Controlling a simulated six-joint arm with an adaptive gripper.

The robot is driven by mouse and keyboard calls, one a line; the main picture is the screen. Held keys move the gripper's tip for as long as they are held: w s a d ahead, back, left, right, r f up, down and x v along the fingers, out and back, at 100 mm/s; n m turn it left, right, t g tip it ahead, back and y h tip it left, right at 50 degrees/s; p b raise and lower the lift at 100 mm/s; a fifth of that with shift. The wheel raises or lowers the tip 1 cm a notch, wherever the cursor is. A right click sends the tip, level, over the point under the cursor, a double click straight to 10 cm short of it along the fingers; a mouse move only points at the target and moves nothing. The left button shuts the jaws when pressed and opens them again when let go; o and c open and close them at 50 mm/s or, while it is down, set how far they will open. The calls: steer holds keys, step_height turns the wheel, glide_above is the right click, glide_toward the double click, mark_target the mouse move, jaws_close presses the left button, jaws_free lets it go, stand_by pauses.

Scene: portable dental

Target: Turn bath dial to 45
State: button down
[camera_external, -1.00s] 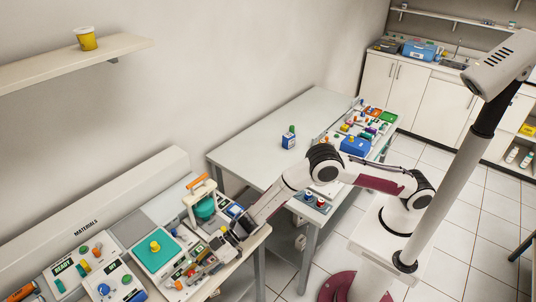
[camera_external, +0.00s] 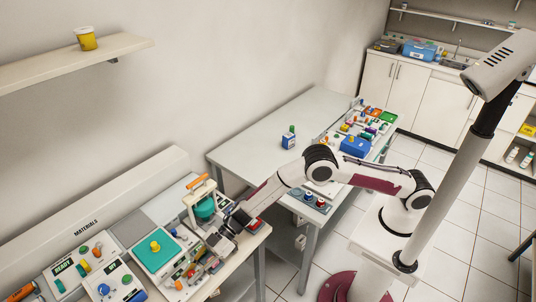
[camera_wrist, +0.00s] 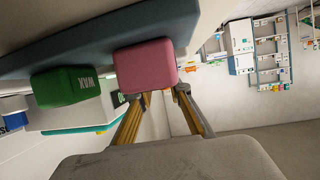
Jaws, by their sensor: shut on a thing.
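My gripper (camera_external: 196,280) is low at the front of the left bench. In the wrist view my gripper (camera_wrist: 165,93) has its two fingertips at a pink block (camera_wrist: 145,64) and is shut on it. A green block (camera_wrist: 67,87) marked WAX is beside the pink one, apart from the fingers. A white panel with a green display (camera_external: 113,266) and a blue knob (camera_external: 127,279) is at the lower left of the external view, away from my gripper. I cannot tell for certain that this knob is the bath dial, and its digits are too small to read surely.
A READY panel (camera_external: 67,266) stands left of the display panel. A teal pad with a yellow knob (camera_external: 155,246) and a teal press with an orange handle (camera_external: 201,184) stand near my gripper. The middle table (camera_external: 255,135) has free room.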

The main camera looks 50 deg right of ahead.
steer(key=shift+a+r, duration=0.1)
steer(key=shift+r, duration=0.1)
steer(key=c, duration=2)
jaws_free()
steer(key=shift+c, duration=0.2)
steer(key=shift+o, duration=1)
steer(key=shift+f, duration=0.1)
steer(key=shift+v, duration=6.05)
steer(key=shift+w, duration=0.1)
